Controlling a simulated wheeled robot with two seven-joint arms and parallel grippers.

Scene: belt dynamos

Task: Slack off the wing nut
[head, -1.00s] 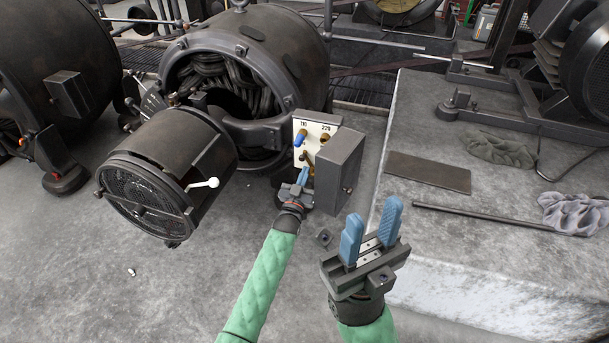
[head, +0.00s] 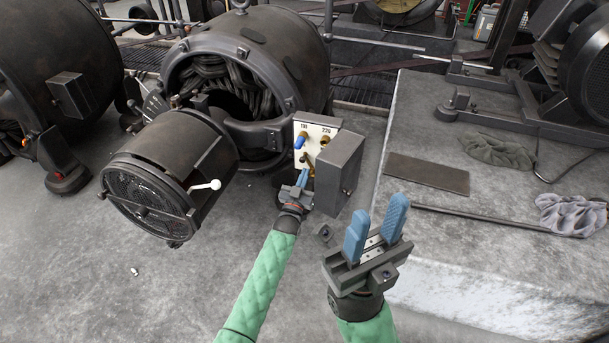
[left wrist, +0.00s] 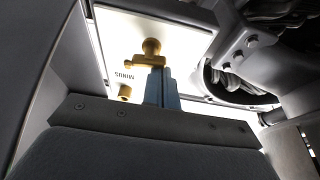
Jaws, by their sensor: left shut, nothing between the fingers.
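A white terminal panel (head: 316,132) with brass fittings faces me in an open dark box on the dynamo (head: 262,50). In the left wrist view a brass fitting (left wrist: 151,58), with a round knob and a side arm, looks like the wing nut. It shows in the head view (head: 308,160) just above my left fingertips. My left gripper (head: 303,174) is shut and empty, with its blue fingers (left wrist: 161,86) close below the brass fitting; I cannot tell whether they touch. My right gripper (head: 377,212) is open and empty, right of the box.
The box's dark door (head: 339,163) stands open right of the panel. A blue-capped terminal (head: 299,142) sits at its upper left. A drum-shaped cover with a white handle (head: 205,185) hangs left. A stone plinth (head: 480,265) with rags and a rod lies right.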

